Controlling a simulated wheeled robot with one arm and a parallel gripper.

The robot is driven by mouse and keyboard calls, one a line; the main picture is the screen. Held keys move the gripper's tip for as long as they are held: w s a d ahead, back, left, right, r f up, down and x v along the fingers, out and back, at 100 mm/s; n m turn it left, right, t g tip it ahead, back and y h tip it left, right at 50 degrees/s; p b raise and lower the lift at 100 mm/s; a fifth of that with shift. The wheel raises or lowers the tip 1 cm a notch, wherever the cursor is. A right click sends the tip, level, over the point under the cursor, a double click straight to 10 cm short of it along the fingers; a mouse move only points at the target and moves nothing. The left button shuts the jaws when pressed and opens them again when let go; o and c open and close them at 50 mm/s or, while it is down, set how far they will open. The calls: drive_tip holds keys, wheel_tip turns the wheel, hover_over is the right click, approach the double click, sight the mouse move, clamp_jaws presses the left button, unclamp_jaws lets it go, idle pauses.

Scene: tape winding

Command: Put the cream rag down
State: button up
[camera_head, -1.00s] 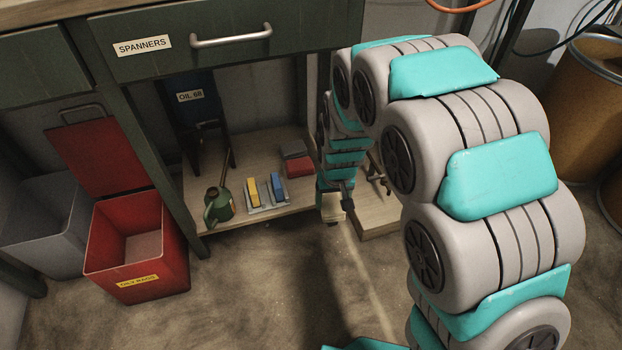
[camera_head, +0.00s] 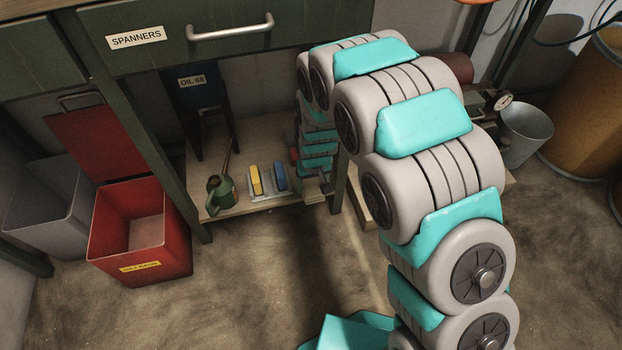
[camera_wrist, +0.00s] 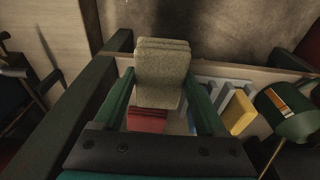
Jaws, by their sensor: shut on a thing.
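My gripper (camera_wrist: 158,80) is shut on the cream rag (camera_wrist: 162,62), a folded pad held between its two green fingers in the wrist view. In the head view my gripper (camera_head: 319,188) is at the right end of the low shelf's front edge, partly hidden by my arm. A folded red rag (camera_wrist: 147,121) lies below the cream rag in the wrist view, between the fingers. I cannot tell whether the two rags touch. In the head view the red rag is mostly hidden behind my arm.
A bench leg (camera_head: 340,190) stands near my gripper.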

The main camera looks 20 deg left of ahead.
drive_tip(key=w, duration=0.1)
drive_tip(key=w+a, duration=0.1)
drive_tip(key=w, duration=0.2)
drive_tip(key=shift+w+a+f, duration=0.25)
drive_tip(key=shift+a+f, duration=0.05)
drive_tip(key=shift+a, duration=0.05)
drive_tip(key=shift+f, duration=1.7)
drive_tip(key=shift+f+b, duration=0.15)
drive_tip(key=shift+b, duration=0.15)
drive_tip(key=o, duration=1.1)
drive_tip(key=shift+o, duration=0.2)
drive_tip(key=r, duration=0.4)
drive_tip(key=s+r, duration=0.1)
drive_tip(key=r, duration=0.3)
drive_tip(key=d+r+p, duration=0.1)
drive_tip(key=r, duration=0.3)
drive_tip(key=shift+s+r, duration=0.1)
drive_tip(key=shift+s, duration=0.15)
